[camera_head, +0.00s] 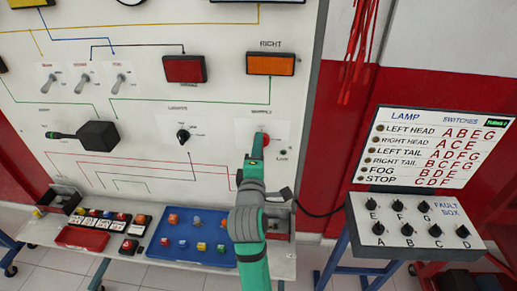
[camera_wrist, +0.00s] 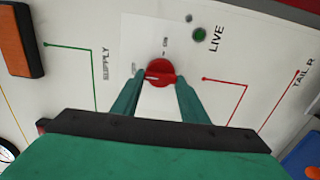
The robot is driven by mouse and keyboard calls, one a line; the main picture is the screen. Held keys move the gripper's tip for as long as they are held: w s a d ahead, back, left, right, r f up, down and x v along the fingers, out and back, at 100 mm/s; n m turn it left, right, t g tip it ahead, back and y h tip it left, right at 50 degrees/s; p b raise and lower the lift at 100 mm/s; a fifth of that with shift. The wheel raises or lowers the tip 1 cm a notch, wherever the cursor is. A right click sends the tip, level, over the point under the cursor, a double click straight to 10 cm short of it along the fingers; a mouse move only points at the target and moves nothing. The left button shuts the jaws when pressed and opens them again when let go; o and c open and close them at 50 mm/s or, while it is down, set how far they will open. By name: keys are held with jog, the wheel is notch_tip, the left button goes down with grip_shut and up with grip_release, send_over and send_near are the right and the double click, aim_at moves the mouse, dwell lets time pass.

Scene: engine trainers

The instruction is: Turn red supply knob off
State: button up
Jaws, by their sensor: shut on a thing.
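The red supply knob (camera_head: 265,137) is on the white panel at its lower right, below the orange RIGHT lamp. My green gripper (camera_head: 258,146) reaches up to it from below and partly covers it. In the wrist view the red knob (camera_wrist: 159,73) sits between the tips of my gripper's two fingers (camera_wrist: 158,82), which are shut on its sides. A white mark on the knob points left in that view, toward small lettering that I cannot read. A green LIVE light (camera_wrist: 199,35) is beside the knob.
A black lights knob (camera_head: 183,136) and a black lever box (camera_head: 97,135) are left on the panel. A blue tray (camera_head: 190,256) of small parts lies on the shelf below. The fault box (camera_head: 415,225) with several black knobs stands at the right, and red cables (camera_head: 357,40) hang above.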

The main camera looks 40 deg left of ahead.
dwell(0.3)
jog(key=o, duration=1.1)
jog(key=v, duration=1.1)
jog(key=shift+a, duration=0.15)
jog(key=s+d+f+m+t+h, duration=0.1)
jog(key=s+d+f+m+h, duration=0.2)
jog(key=d+f+m, duration=0.5)
jog(key=s+d+f+m+h, duration=0.2)
jog(key=s+d+f+m, duration=0.3)
jog(key=d+f, duration=0.4)
jog(key=s+d+f+m+h, duration=0.1)
jog(key=s+d+f+m, duration=0.1)
jog(key=s+d, duration=0.3)
jog(key=s+d+f+m+h, duration=0.2)
jog(key=s+d+f+m, duration=0.1)
jog(key=s, duration=0.5)
jog(key=s+d+f+m+h, duration=0.1)
jog(key=s+d+f+m, duration=0.2)
jog(key=s+d+m, duration=0.3)
jog(key=shift+s+d+g+h, duration=0.25)
jog(key=shift+d+g+h, duration=0.05)
jog(key=shift+g, duration=0.1)
